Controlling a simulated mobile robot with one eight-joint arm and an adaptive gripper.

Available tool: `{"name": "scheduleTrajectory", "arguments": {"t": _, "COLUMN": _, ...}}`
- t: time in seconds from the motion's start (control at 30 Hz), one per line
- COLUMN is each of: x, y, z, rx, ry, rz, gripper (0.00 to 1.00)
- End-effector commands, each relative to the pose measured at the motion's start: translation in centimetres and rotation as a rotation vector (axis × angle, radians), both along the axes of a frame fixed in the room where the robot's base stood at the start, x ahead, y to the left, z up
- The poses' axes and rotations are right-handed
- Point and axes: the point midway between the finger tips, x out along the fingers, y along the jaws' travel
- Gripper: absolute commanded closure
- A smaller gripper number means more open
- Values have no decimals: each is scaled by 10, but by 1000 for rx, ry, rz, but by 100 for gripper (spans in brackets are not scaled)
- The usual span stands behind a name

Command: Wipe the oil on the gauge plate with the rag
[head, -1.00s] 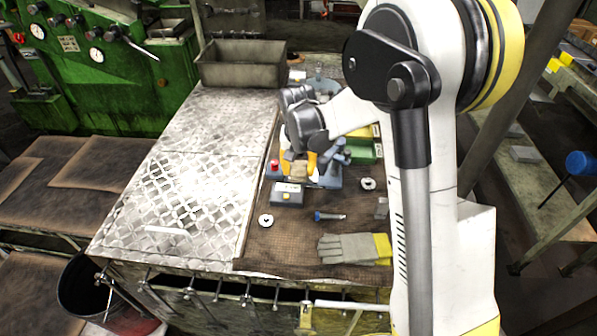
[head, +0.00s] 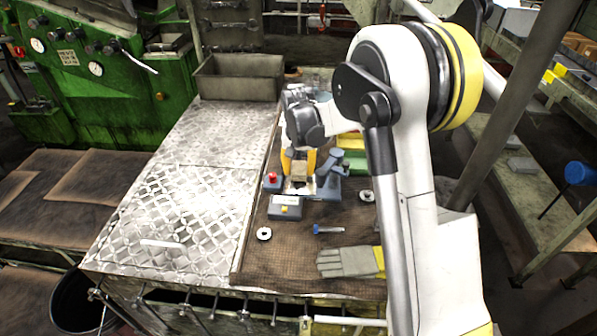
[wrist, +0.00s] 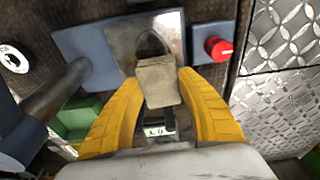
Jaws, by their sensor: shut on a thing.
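My gripper (wrist: 159,83) has its yellow fingers closed on a folded beige rag (wrist: 158,84), seen end-on between the tips. In the head view, the gripper (head: 299,163) is above the blue-grey fixture on the brown mat, with the rag (head: 299,177) low between its fingers. The gauge plate (wrist: 123,42) is a bare metal plate by the rag. A dark curved patch of oil (wrist: 150,42) shows on it beside the rag's edge. The rag hides part of the plate. I cannot tell whether the rag touches it.
A red button (wrist: 218,47) is close by the plate. A grey box with a yellow button (head: 286,207), white rings, a blue-handled tool (head: 328,229) and gloves (head: 348,262) lie nearer. A green bin (head: 352,162) is behind. The patterned metal plate (head: 185,205) at left is mostly clear.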

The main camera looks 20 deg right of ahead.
Motion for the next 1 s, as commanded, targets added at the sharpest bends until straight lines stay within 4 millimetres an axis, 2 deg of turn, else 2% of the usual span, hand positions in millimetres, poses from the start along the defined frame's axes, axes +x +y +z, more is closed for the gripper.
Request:
{"name": "scheduleTrajectory", "arguments": {"t": 0.4, "x": -29, "y": 12, "z": -3, "rx": 0, "ry": 0, "rz": 0, "gripper": 81}}
{"name": "scheduleTrajectory", "arguments": {"t": 0.67, "x": -38, "y": 16, "z": -3, "rx": 0, "ry": 0, "rz": 1, "gripper": 81}}
{"name": "scheduleTrajectory", "arguments": {"t": 0.87, "x": -55, "y": 23, "z": -5, "rx": 0, "ry": 0, "rz": 0, "gripper": 81}}
{"name": "scheduleTrajectory", "arguments": {"t": 0.93, "x": -61, "y": 25, "z": -6, "rx": -1, "ry": 1, "rz": 0, "gripper": 85}}
{"name": "scheduleTrajectory", "arguments": {"t": 1.0, "x": -65, "y": 27, "z": -6, "rx": 0, "ry": 2, "rz": 1, "gripper": 94}}
